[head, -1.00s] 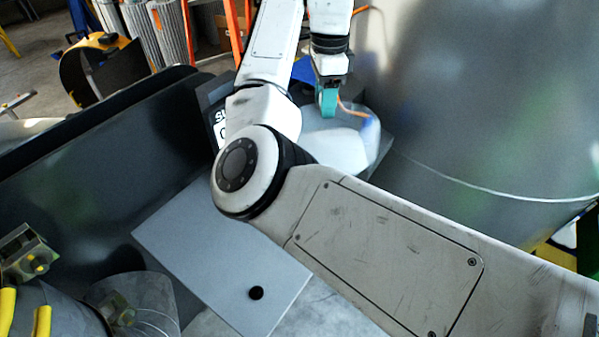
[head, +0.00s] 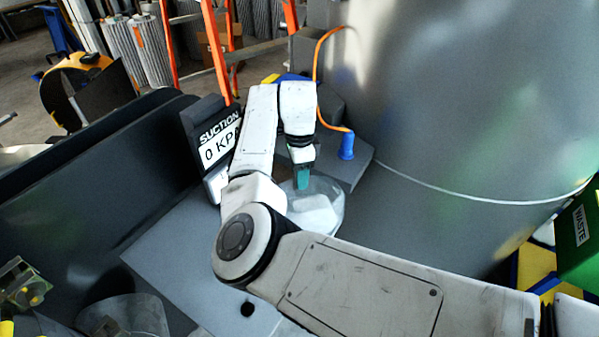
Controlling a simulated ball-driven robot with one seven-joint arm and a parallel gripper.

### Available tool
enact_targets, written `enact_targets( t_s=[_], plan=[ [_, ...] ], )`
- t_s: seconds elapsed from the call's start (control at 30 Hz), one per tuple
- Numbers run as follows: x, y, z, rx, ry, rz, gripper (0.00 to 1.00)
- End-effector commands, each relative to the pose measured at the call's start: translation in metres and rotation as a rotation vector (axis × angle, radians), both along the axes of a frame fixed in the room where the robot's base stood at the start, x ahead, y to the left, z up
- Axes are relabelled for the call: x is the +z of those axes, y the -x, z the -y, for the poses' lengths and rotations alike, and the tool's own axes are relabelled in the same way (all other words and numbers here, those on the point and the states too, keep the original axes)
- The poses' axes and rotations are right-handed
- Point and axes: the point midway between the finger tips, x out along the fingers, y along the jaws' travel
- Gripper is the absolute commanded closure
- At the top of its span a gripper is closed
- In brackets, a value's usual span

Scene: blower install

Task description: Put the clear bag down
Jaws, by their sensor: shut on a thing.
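The clear bag (head: 325,211) is a pale, see-through rounded shape in the middle of the head view. My gripper (head: 302,182) has teal fingers that point down at the bag's upper left side. It is shut on the bag. The bag is over or on a grey panel (head: 170,243); I cannot tell whether its underside touches. My forearm hides part of its left side, and my lower arm passes in front of the panel.
A suction gauge (head: 217,145) reading 0 KPA stands behind my arm. A blue nozzle (head: 347,146) on an orange hose stands on a grey ledge at right. A large metal cylinder (head: 470,110) fills the right. A green waste bin (head: 580,235) is at the far right.

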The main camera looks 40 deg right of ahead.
Motion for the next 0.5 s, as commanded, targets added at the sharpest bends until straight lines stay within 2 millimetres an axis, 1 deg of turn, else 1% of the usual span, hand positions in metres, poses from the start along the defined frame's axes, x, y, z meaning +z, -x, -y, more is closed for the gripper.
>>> enact_targets(
  t_s=[0.1, 0.37, 0.4, 0.5],
  plan=[
    [-0.0074, 0.0001, 0.0002, 0.0, 0.001, 0.0, 1.0],
    [-0.0087, 0.0001, 0.0004, -0.001, 0.001, 0.0, 1.0],
    [-0.0099, 0.0002, 0.0004, -0.001, 0.001, 0.0, 0.51],
    [-0.0093, 0.0001, 0.0003, -0.001, 0.0, 0.0, 0.41]
  ],
)
